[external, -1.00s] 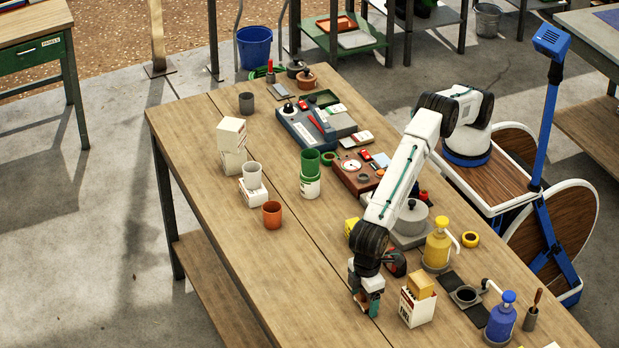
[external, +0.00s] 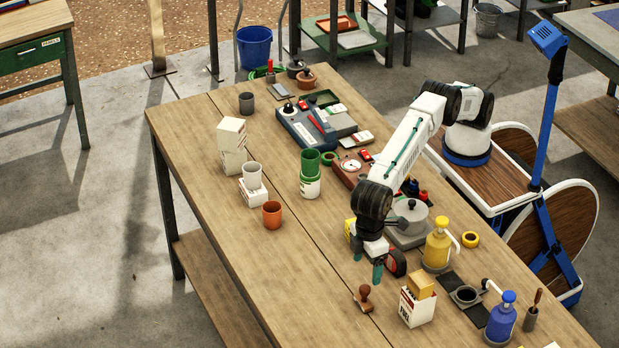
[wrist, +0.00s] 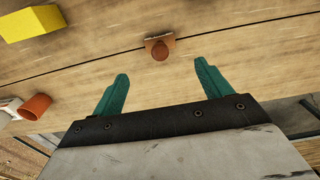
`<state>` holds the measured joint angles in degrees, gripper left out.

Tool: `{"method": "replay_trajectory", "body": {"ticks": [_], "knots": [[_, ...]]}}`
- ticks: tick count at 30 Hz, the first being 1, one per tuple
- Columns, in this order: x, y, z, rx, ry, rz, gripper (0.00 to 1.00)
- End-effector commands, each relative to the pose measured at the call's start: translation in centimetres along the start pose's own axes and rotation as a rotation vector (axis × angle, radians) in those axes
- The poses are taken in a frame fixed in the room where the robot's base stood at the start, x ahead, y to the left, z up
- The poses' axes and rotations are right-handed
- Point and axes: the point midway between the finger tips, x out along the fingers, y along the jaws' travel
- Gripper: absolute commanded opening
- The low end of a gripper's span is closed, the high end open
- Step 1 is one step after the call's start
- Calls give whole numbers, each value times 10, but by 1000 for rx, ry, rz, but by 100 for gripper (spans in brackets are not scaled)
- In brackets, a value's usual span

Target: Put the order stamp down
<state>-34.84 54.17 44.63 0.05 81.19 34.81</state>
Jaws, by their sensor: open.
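The order stamp (external: 365,297), brown with a knobbed handle, stands upright on the wooden table (external: 290,275), left of the white box with yellow contents. In the wrist view the stamp (wrist: 159,48) shows beyond and between the two green fingertips, apart from them. My gripper (external: 376,271) is open and empty, above the table and up and to the right of the stamp. Its spread fingers also show in the wrist view (wrist: 160,85).
A white box with yellow contents (external: 417,309) stands right of the stamp. A yellow pump bottle (external: 438,247), a blue pump bottle (external: 501,320) and a grey pot (external: 410,219) are nearby. An orange cup (external: 272,215) stands farther left. The table left of the stamp is clear.

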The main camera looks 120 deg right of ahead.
Motion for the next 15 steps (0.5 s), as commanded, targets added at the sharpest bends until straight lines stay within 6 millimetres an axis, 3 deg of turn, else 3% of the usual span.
{"method": "replay_trajectory", "body": {"ticks": [5, 8, 11, 15], "knots": [[-9, 8, 0, 2, 4, -2, 77], [-34, 33, 1, 4, 10, -6, 77], [-72, 75, 10, 7, 17, -10, 77], [-122, 146, 37, 7, 29, -14, 77]]}}
